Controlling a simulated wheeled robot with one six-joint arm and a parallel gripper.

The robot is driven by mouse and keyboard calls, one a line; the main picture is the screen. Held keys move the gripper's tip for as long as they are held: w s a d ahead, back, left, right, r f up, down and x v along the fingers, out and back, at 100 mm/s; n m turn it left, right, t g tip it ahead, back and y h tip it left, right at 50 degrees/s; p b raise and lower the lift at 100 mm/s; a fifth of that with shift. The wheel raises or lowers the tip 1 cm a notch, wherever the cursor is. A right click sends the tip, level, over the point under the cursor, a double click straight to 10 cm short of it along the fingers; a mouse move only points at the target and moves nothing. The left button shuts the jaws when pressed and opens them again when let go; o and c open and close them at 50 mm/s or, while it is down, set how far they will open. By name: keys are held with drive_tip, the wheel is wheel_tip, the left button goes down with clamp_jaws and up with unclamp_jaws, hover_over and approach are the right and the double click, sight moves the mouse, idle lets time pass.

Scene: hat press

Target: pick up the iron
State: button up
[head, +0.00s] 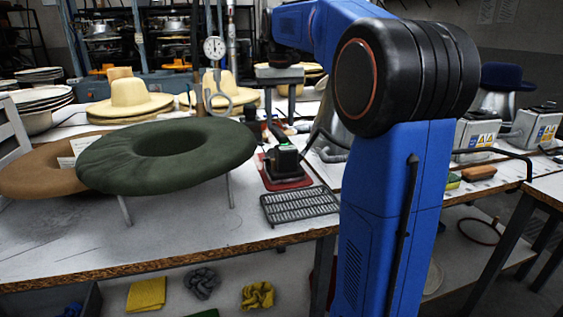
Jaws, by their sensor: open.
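A small dark object with a green light on top, which looks like the iron (284,161), stands on a red pad (288,184) near the middle of the workbench. Its exact shape and handle are hard to make out at this size. A dark cable or curved handle shows just to its right. My blue arm with its black joint fills the right-centre of the head view and hides part of the bench to the right of the iron. My gripper is not visible in this view.
A dark metal grate (300,205) lies in front of the red pad at the bench edge. A large green felt ring (215,150) on legs stands close left, with a brown one (40,170) behind. Straw hats (130,95) sit farther back. Grey boxes (475,135) stand right.

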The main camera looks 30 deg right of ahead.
sight(281, 134)
drive_tip(key=shift+s+d+f, duration=0.1)
drive_tip(key=shift+f, duration=1.45)
drive_tip(key=shift+s+f, duration=0.1)
drive_tip(key=shift+f, duration=1.4)
drive_tip(key=shift+c, duration=0.6)
drive_tip(key=shift+r, duration=0.1)
clamp_jaws()
